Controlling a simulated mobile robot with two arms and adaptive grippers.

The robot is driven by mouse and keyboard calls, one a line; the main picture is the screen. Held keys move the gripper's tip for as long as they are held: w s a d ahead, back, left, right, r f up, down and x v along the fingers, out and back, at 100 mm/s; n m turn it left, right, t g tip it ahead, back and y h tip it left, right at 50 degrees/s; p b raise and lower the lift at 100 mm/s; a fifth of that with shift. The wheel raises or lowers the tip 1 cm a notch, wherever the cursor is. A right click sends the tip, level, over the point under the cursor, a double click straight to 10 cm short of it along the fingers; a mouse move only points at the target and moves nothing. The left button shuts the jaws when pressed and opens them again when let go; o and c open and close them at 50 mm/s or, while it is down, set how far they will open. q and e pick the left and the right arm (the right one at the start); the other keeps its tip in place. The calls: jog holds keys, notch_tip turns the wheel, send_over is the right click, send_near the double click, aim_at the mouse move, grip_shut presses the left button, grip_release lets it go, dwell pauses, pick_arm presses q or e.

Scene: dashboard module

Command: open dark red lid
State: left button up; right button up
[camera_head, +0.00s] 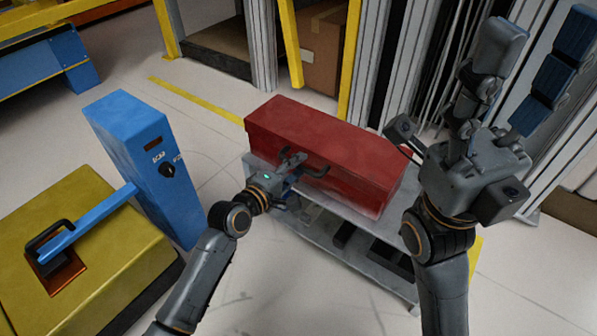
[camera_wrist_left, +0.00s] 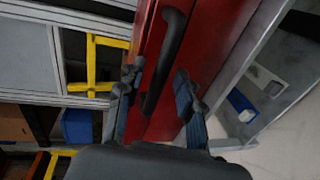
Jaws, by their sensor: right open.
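The dark red lid (camera_head: 318,128) is the top of a long red box on a grey cart and looks closed. A dark handle (camera_head: 315,169) sits on its near side; it also shows in the left wrist view (camera_wrist_left: 166,58). My left gripper (camera_head: 291,160) is at the left end of the handle. In the left wrist view my left gripper's fingers (camera_wrist_left: 157,80) are apart, with the handle between them and a visible gap on the right. Whether a finger touches the handle is unclear. My right gripper (camera_head: 541,35) is raised at the right, open and empty, its fingers pointing up.
The grey cart (camera_head: 350,208) carries the box and has a lower shelf. A blue post (camera_head: 150,165) and a yellow box (camera_head: 95,265) with a blue lever (camera_head: 90,222) stand at the left. Tall metal frames and a cardboard box (camera_head: 322,45) stand behind. Floor is clear between post and cart.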

pick_arm(q)
jog(key=shift+w+d+f, duration=0.1)
jog(key=shift+w+d, duration=0.25)
jog(key=shift+w, duration=0.05)
grip_shut()
